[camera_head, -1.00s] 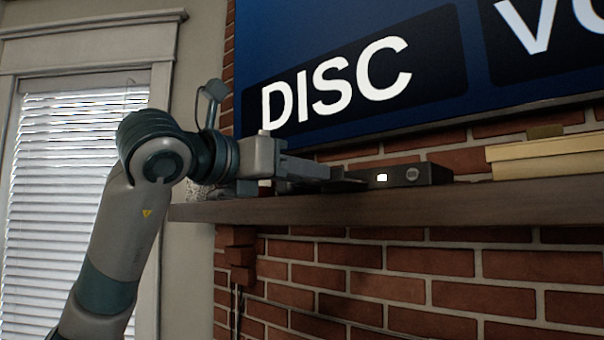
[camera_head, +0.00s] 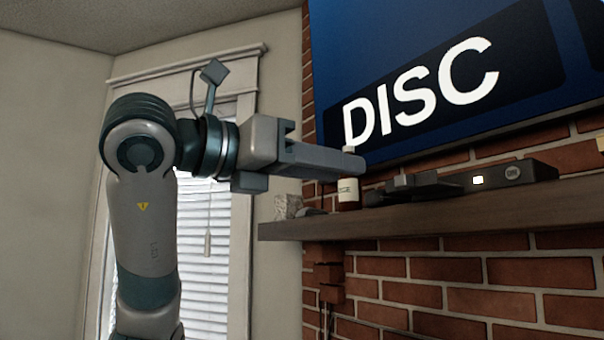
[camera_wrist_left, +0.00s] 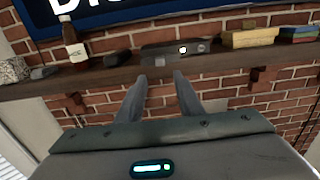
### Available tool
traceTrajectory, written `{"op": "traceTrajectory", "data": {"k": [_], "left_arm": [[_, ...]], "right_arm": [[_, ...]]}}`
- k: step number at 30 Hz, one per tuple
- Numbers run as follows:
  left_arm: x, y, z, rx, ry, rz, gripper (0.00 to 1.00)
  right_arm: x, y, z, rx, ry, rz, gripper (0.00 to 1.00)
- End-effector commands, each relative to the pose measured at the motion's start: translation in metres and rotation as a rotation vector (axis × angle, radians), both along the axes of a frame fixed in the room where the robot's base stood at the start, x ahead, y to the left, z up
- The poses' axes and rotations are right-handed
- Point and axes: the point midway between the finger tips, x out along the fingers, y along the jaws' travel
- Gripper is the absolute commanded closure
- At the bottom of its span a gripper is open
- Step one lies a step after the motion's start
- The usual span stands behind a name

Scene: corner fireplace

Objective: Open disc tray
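The disc player (camera_head: 515,172), a low dark box with a small lit display and a round button, sits on the mantel shelf. A dark flat piece (camera_head: 432,187) juts from its left part and looks like the disc tray standing out. In the left wrist view the player (camera_wrist_left: 198,46) is beyond my fingers, with the jutting piece (camera_wrist_left: 160,52) just past the fingertips. My left gripper (camera_head: 358,166) is in the air, left of the player and apart from it. The left wrist view shows its two fingers (camera_wrist_left: 161,76) spread with nothing between them. My right gripper is not in view.
The wooden mantel (camera_head: 400,221) runs along the brick wall under a large screen (camera_head: 430,75) reading "DISC". A bottle (camera_head: 348,192) and a pale rough block (camera_head: 288,206) stand at its left end. Yellow boxes (camera_wrist_left: 248,38) lie right of the player.

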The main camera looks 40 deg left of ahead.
Motion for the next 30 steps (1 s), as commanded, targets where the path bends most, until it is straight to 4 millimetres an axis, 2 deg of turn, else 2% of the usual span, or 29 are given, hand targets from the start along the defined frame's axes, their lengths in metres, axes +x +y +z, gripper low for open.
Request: {"op": "traceTrajectory", "data": {"k": [4,10,30], "left_arm": [[-0.024,0.009,-0.001,0.0,-0.004,0.002,0.67],[-0.041,0.015,0.0,-0.001,-0.002,0.001,0.67],[-0.044,0.016,0.0,0.0,0.0,-0.001,0.67]], "right_arm": [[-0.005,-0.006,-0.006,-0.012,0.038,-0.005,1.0],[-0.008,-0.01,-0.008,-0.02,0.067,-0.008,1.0],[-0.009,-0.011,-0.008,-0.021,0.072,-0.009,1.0]]}}
